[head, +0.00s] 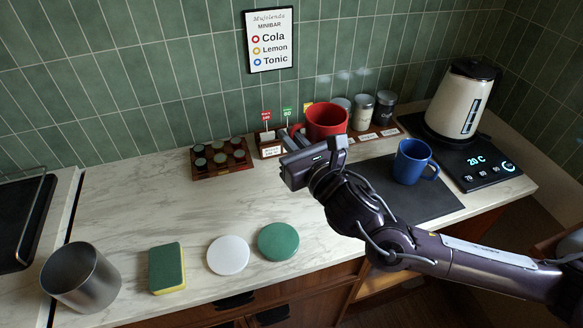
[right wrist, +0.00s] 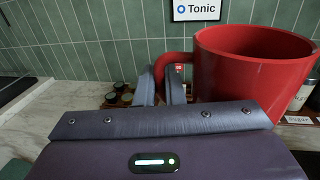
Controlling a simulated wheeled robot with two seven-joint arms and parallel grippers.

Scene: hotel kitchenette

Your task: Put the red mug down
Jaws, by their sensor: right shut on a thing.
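The red mug (head: 326,123) is at the back of the counter, upright, left of several canisters. My right gripper (head: 291,138) is shut on its handle. In the right wrist view the fingers (right wrist: 162,90) close around the handle, and the mug (right wrist: 250,68) stands to their right. The gripper hides the mug's base in the head view, so I cannot tell whether it touches anything. A dark mat (head: 437,203) lies on the counter to the right, with a blue mug (head: 410,162) upright on it. My left gripper is out of view.
A kettle (head: 461,95) stands on its base at the back right. A pod rack (head: 221,160), tea box (head: 270,150) and canisters (head: 362,111) line the wall. A metal cup (head: 80,277), sponge (head: 166,268), white disc (head: 228,255) and green disc (head: 278,241) sit in front. The middle-left counter is clear.

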